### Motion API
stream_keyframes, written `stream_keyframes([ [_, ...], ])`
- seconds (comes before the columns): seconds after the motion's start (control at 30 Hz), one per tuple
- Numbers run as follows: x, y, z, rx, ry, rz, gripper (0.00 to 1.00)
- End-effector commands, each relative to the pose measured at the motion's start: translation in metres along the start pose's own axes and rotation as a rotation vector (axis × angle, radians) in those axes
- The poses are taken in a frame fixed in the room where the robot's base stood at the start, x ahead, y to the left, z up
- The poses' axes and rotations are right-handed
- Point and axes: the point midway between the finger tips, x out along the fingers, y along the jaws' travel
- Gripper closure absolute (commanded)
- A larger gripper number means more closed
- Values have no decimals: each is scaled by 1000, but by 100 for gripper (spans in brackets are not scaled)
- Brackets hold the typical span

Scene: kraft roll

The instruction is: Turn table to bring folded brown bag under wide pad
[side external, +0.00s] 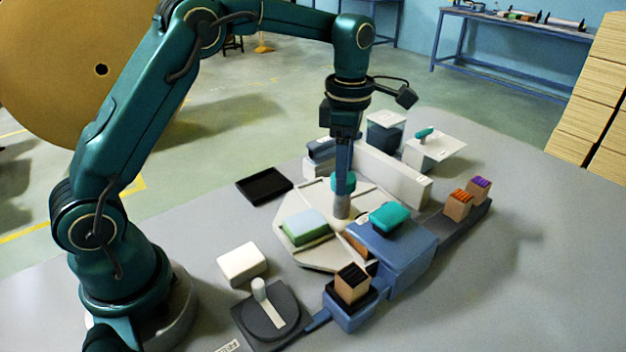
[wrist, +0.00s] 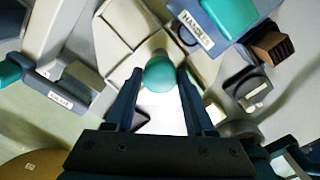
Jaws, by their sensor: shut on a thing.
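The turntable (side external: 285,257) is a pale many-sided disc with raised dividers, and it also shows in the wrist view (wrist: 122,22). A teal knob (side external: 343,184) tops a grey post at its middle. My gripper (side external: 343,172) points straight down and is shut on this knob; in the wrist view the round knob (wrist: 160,73) sits between the fingertips of my gripper (wrist: 158,78). A brown piece (side external: 355,243), perhaps the folded bag, is partly hidden behind a blue housing (side external: 400,250). A green block with a pale blue top (side external: 305,228) sits on the disc's near left. I cannot tell which part is the wide pad.
A teal block (side external: 389,217) tops the blue housing, labelled HANDLES in the wrist view. A brown block (side external: 352,282) stands in a blue holder in front. A white box (side external: 242,263), black tray (side external: 264,186) and long pale wall (side external: 385,178) surround the disc.

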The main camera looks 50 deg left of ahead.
Motion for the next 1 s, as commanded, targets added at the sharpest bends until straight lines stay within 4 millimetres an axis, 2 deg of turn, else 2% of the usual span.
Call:
stream_keyframes([
  [0.4,-2,0,0,-92,-1,2,100],
  [0.93,-2,0,0,-102,-1,2,100],
  [0.97,-2,0,0,-102,-1,2,34],
  [1.0,-2,0,0,-102,-1,2,19],
])
